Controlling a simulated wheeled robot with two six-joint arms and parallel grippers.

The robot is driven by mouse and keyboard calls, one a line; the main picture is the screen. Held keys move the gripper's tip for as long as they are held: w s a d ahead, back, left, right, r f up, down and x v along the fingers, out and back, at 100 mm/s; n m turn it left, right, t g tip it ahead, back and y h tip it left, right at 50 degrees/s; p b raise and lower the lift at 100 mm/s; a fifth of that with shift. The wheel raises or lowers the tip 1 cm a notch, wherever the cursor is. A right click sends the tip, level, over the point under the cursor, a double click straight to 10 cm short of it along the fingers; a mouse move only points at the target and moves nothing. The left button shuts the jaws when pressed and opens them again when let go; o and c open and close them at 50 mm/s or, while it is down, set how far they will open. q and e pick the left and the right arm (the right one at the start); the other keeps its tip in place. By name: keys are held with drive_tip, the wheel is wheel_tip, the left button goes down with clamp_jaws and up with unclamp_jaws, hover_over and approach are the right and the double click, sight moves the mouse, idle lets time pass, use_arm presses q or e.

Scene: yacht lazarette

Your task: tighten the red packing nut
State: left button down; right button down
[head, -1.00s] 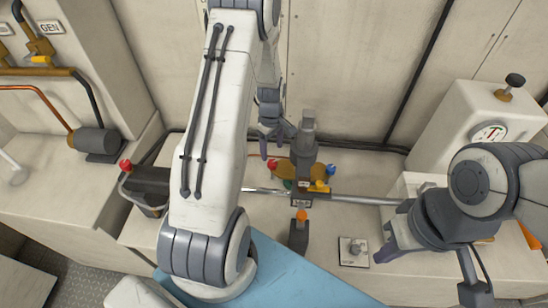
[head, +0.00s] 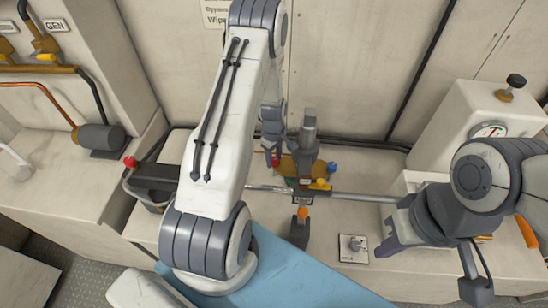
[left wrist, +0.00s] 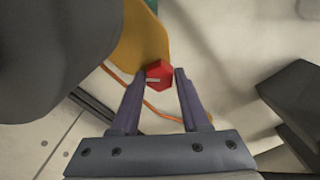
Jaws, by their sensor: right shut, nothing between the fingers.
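The red packing nut (left wrist: 158,73) is a small red hexagon with a pale mark, beside a yellow-brown plate in the left wrist view. In the head view the nut (head: 276,162) is partly hidden by my left gripper (head: 273,155). In the left wrist view my left gripper (left wrist: 159,78) is open, with one fingertip on each side of the nut. Narrow gaps seem to show, but I cannot tell about contact. My right gripper (head: 392,242) is shut and empty at the right, away from the nut.
A blue nut (head: 331,168), a yellow part (head: 320,184) and an orange-topped fitting (head: 302,214) stand close by. A metal shaft (head: 360,198) crosses the bench. A small switch plate (head: 353,248) and a gauge box (head: 470,130) are at right. A red knob (head: 130,162) is at left.

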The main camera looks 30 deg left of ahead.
use_arm(q)
drive_tip(key=shift+m, duration=0.3)
drive_tip(key=m+b, duration=0.1)
drive_tip(key=m, duration=0.1)
drive_tip(key=shift+m, duration=0.3)
drive_tip(key=m+b, duration=0.1)
drive_tip(key=m, duration=0.2)
drive_tip(key=shift+m+b, duration=0.3)
drive_tip(key=m+b, duration=0.1)
drive_tip(key=m, duration=0.2)
drive_tip(key=shift+w+m+b, duration=0.1)
drive_tip(key=shift+m+b, duration=0.2)
drive_tip(key=shift+m, duration=1.4)
drive_tip(key=shift+c, duration=1.9)
unclamp_jaws()
